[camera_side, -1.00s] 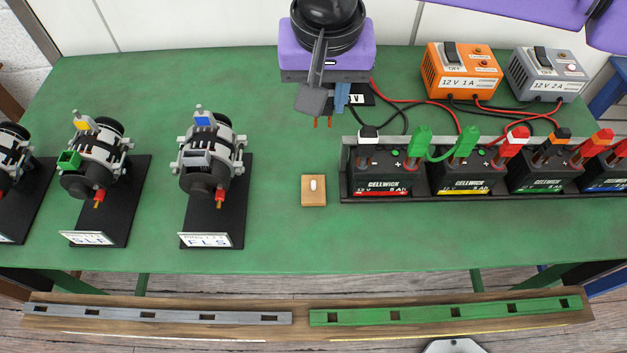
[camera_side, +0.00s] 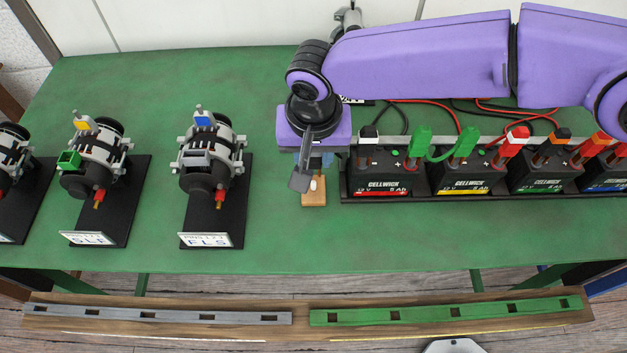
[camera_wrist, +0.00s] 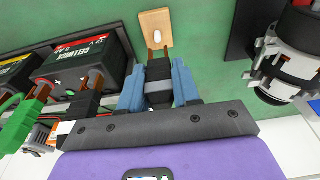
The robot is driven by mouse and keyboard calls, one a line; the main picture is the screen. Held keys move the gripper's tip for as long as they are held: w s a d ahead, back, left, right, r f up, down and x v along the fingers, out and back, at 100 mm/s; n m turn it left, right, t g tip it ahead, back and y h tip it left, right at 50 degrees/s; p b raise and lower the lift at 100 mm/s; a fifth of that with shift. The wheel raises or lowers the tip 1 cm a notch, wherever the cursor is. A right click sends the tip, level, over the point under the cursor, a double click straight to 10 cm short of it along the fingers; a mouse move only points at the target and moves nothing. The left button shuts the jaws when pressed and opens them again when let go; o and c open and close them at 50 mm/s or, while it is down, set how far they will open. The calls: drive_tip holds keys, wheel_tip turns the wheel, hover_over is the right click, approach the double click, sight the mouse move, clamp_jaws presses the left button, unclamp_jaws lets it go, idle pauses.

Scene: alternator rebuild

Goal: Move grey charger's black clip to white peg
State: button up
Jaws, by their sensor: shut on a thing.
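The white peg (camera_side: 313,184) stands on a small wooden block (camera_side: 314,199) on the green bench, left of the battery row. In the wrist view the peg (camera_wrist: 157,35) shows just beyond my fingertips. My gripper (camera_wrist: 158,88) has blue fingers shut on a black clip (camera_wrist: 159,92), whose copper jaws point toward the block. The jaws overlap the block's near edge in this view; I cannot tell whether they touch it. In the side view my gripper (camera_side: 327,160) hangs just behind the peg, and the clip is mostly hidden. My arm hides both chargers.
A tray (camera_side: 450,195) of batteries with clips and cables stands close on the right. An alternator (camera_side: 207,165) on a black stand is to the left, with another (camera_side: 93,165) beyond it. Red cables (camera_side: 425,103) run behind the batteries. The bench in front is clear.

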sight(314, 167)
drive_tip(key=shift+f, duration=0.75)
drive_tip(key=shift+f, duration=1.15)
drive_tip(key=o, duration=0.8)
drive_tip(key=shift+r, duration=4.3)
